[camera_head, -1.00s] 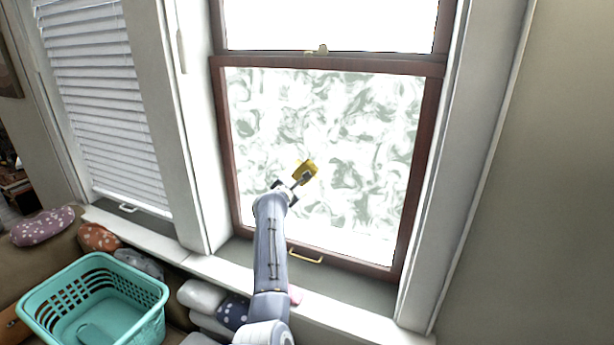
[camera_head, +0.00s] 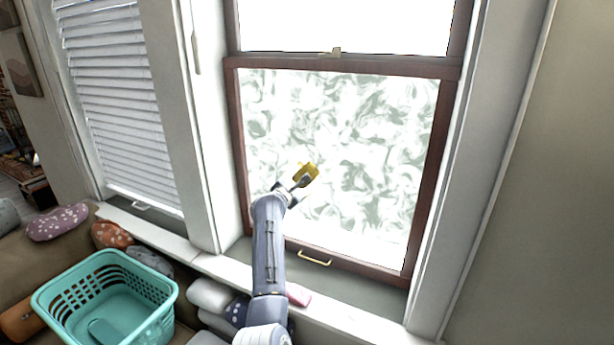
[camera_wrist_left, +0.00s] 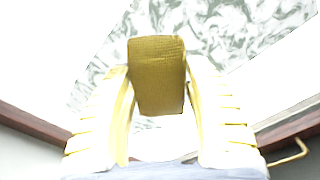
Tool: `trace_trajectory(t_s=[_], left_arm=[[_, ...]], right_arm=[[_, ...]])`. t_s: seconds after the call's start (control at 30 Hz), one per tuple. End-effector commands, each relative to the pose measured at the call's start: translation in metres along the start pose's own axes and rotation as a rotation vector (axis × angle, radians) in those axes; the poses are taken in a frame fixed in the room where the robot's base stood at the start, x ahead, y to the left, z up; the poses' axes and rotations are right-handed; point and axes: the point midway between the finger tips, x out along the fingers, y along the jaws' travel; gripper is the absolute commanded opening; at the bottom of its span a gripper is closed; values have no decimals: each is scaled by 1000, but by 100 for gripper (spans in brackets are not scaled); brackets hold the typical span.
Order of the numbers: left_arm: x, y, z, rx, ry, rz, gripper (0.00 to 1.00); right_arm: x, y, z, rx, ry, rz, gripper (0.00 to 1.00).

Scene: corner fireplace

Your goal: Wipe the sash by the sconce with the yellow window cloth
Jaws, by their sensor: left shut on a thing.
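My left gripper (camera_head: 298,184) is shut on the yellow window cloth (camera_head: 308,172), in front of the lower window sash (camera_head: 345,150). In the left wrist view the cloth (camera_wrist_left: 157,75) sits folded between the two fingers (camera_wrist_left: 160,115). The sash has a dark reddish frame and a pane marked with grey-green smears. Clear white strips show along the pane's bottom and left. I cannot tell whether the cloth touches the glass. No sconce shows. My right gripper is not in view.
A teal laundry basket (camera_head: 160,318) stands at the lower left by a sofa with cushions (camera_head: 58,222). A brass sash handle (camera_head: 314,258) is at the bottom rail. A pink item (camera_head: 299,295) lies on the white sill (camera_head: 350,318). A blind (camera_head: 115,100) covers the left window.

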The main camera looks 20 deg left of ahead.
Motion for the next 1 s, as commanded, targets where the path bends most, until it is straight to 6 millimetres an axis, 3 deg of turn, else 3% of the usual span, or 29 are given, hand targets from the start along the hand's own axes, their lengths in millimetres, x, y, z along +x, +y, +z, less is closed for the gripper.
trace_trajectory(t_s=[0.5,1.0], left_arm=[[-40,0,0,0,0,1,22],[-46,0,0,0,0,1,22]], right_arm=[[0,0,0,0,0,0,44],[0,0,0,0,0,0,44]])
